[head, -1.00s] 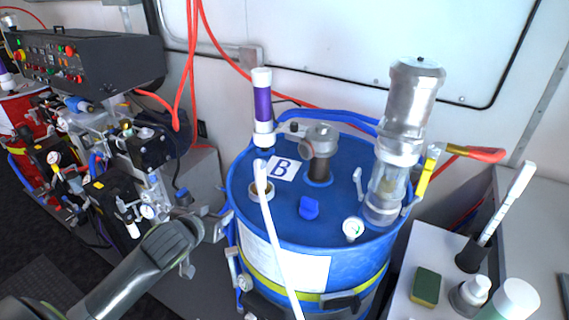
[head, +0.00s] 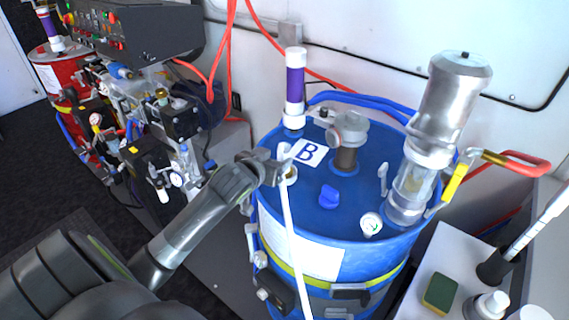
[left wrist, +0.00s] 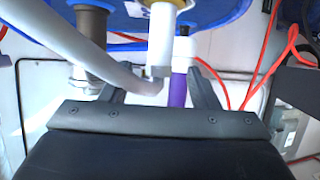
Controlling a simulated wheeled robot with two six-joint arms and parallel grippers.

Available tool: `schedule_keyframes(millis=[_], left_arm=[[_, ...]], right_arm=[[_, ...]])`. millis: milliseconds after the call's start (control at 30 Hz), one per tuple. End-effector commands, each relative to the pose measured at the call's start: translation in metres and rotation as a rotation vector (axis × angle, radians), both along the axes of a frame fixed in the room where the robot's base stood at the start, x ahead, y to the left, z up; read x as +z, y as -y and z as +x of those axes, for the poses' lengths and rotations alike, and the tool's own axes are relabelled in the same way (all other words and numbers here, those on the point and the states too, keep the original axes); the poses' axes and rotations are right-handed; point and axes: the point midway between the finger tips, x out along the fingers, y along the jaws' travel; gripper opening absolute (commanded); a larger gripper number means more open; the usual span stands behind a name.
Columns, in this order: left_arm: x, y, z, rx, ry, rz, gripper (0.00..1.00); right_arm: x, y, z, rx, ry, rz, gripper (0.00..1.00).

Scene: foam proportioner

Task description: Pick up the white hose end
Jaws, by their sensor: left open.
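The white hose (head: 293,240) hangs over the front of the blue drum marked B, and its upper end lies at the drum's left rim. My left gripper (head: 284,163) is open at that end, its fingertips beside it and partly covering it. In the left wrist view the hose (left wrist: 72,48) curves in from the upper left, and its end (left wrist: 150,86) lies between the two spread fingers of my left gripper (left wrist: 162,76). I cannot tell whether the fingers touch it. My right gripper is not in view.
The blue drum's lid (head: 290,192) carries a purple-and-white cylinder (head: 295,85), a grey fitting (head: 348,128), a gauge (head: 371,223) and a tall metal pump (head: 440,130). Valves and a control box (head: 150,30) stand left. A white side table (head: 440,262) with a sponge is at right.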

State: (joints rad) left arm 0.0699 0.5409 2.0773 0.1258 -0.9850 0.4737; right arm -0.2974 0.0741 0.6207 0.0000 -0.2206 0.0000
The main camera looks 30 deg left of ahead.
Motion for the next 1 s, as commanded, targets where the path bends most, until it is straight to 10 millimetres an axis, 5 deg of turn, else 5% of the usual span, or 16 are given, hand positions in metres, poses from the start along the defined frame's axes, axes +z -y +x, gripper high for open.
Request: schedule_keyframes(millis=[700,1000], left_arm=[[-0.024,-0.008,0.056,0.000,-0.001,-0.001,0.55],[-0.028,-0.009,0.062,-0.001,0.000,0.002,0.55]], right_arm=[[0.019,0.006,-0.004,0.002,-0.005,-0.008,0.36],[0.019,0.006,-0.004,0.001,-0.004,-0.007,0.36]])
